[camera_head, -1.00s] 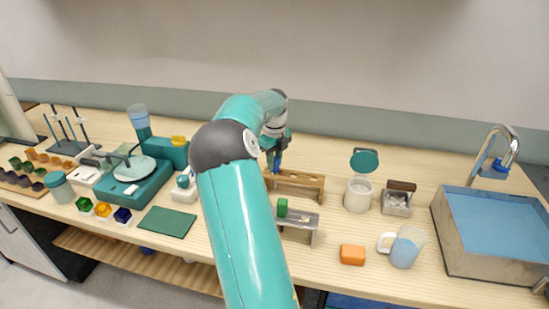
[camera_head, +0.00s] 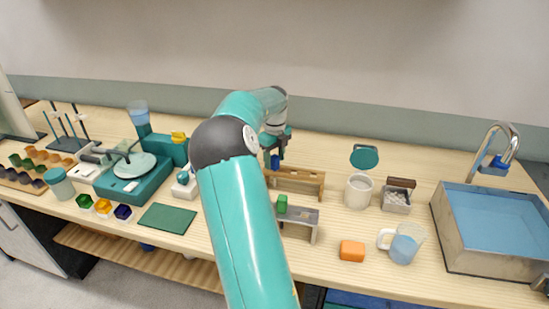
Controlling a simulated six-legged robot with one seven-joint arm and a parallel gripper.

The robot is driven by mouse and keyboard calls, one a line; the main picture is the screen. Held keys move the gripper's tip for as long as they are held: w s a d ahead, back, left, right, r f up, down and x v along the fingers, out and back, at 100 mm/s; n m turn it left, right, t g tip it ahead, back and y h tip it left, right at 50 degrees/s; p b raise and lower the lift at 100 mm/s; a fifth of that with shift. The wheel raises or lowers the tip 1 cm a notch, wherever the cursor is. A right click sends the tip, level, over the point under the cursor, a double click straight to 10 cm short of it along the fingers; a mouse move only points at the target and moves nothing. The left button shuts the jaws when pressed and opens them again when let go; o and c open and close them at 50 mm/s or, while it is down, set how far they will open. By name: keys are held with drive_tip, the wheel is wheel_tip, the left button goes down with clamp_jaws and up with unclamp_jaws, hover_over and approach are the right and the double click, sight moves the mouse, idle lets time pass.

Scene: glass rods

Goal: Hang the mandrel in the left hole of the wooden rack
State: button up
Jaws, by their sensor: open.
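The wooden rack (camera_head: 308,186) stands mid-table, just right of my arm. Its left end is partly hidden behind my arm and gripper. My gripper (camera_head: 274,161) is over the rack's left end, with its jaws open. A small dark-blue part shows at the jaws; I cannot tell whether it is a fingertip or the mandrel's handle. I cannot make out the mandrel's rod, or whether it hangs in the left hole.
A grey rack (camera_head: 298,215) with a green block (camera_head: 282,204) stands in front of the wooden rack. A white pot (camera_head: 358,191), a jug (camera_head: 404,245), an orange block (camera_head: 352,250) and a sink (camera_head: 495,235) are to the right. A green mat (camera_head: 167,218) lies left.

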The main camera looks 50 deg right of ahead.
wheel_tip(320, 180, up, 14)
idle(0.5)
drive_tip(key=shift+f, duration=0.1)
